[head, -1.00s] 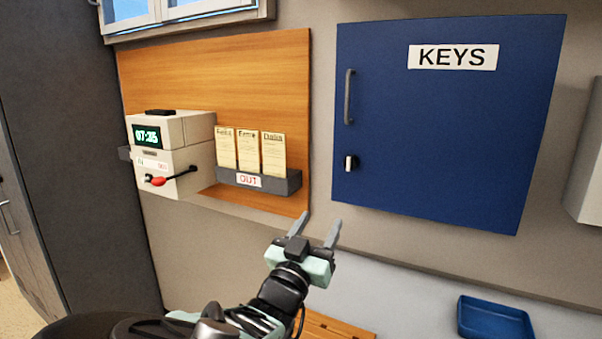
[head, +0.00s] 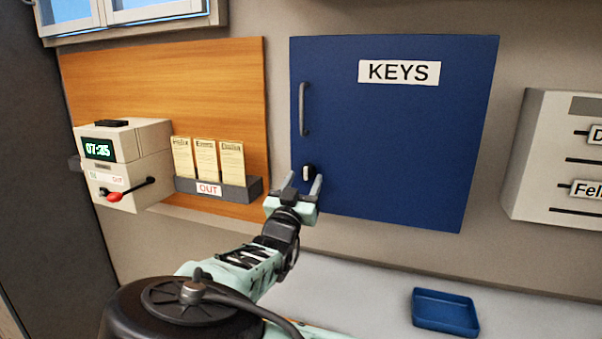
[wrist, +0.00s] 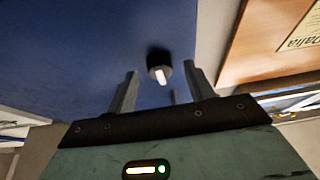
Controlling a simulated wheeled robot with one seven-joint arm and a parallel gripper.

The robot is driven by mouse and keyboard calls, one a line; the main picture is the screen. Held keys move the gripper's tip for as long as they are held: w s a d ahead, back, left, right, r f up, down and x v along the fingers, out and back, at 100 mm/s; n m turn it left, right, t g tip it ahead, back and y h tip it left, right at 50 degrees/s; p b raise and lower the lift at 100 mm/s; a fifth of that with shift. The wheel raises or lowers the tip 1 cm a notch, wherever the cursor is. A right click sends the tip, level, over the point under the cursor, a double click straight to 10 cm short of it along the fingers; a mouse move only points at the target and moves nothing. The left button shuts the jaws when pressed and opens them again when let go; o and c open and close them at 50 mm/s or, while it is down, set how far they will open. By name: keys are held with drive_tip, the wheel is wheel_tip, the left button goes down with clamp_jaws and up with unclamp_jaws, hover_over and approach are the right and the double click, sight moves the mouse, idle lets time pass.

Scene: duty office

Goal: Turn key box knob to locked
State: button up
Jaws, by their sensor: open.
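The blue key box (head: 400,130) hangs on the wall with a white KEYS label and its door shut. Its small dark knob (head: 307,172) with a white mark sits low on the door's left side, below the handle (head: 304,110). My gripper (head: 302,184) is open, with its fingertips just below and around the knob in the head view. In the wrist view the knob (wrist: 160,68) shows ahead, between and beyond the two open fingers (wrist: 160,84). The knob's white mark points nearly along the gripper's axis there. I cannot tell whether the fingers touch it.
A time clock (head: 125,160) and a card rack marked OUT (head: 215,188) are on the wooden board to the left. A white card rack (head: 560,160) hangs at the right. A blue tray (head: 445,312) lies on the pale counter (head: 370,300) below.

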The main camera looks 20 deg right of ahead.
drive_tip(key=shift+w+d+r, duration=0.25)
drive_tip(key=shift+w+d, duration=0.1)
drive_tip(key=shift+w, duration=0.15)
drive_tip(key=c, duration=1)
